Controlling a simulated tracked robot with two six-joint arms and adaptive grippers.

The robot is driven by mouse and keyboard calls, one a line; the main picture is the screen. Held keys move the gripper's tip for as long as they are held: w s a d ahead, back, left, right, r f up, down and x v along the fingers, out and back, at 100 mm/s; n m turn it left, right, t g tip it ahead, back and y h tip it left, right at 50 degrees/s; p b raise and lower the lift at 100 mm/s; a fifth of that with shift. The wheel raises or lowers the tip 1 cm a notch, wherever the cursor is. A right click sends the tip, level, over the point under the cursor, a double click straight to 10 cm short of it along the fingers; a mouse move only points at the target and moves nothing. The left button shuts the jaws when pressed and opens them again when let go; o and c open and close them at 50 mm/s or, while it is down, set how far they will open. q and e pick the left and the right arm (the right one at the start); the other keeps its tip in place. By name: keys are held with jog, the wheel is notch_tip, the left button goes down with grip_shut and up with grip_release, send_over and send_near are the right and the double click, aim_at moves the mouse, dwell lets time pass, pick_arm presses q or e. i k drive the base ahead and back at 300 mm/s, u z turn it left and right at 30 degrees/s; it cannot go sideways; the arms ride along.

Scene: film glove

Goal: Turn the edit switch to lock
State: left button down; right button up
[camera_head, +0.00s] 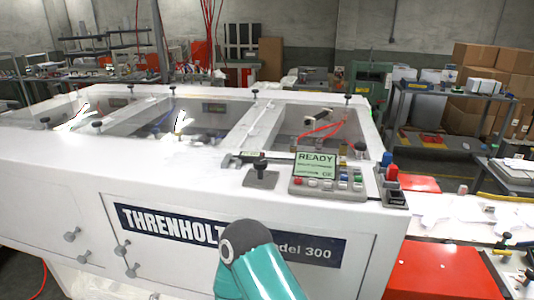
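A white machine marked THRENHOLT (75,165) fills the middle of the view. A teal arm link of mine rises at the bottom centre, before the machine's front. Neither gripper shows.
Open bays with red cables (322,131) lie behind the panel. A red case (440,272) and a white table (450,215) with small parts stand to the right. A grey cart (440,90) and cardboard boxes (490,65) are at the back right.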

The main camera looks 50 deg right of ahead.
aim_at(259, 165)
jog(key=z, duration=0.1)
jog(key=k, duration=1.25)
jog(key=z, duration=0.25)
jog(key=i, duration=0.95)
jog(key=z, duration=0.05)
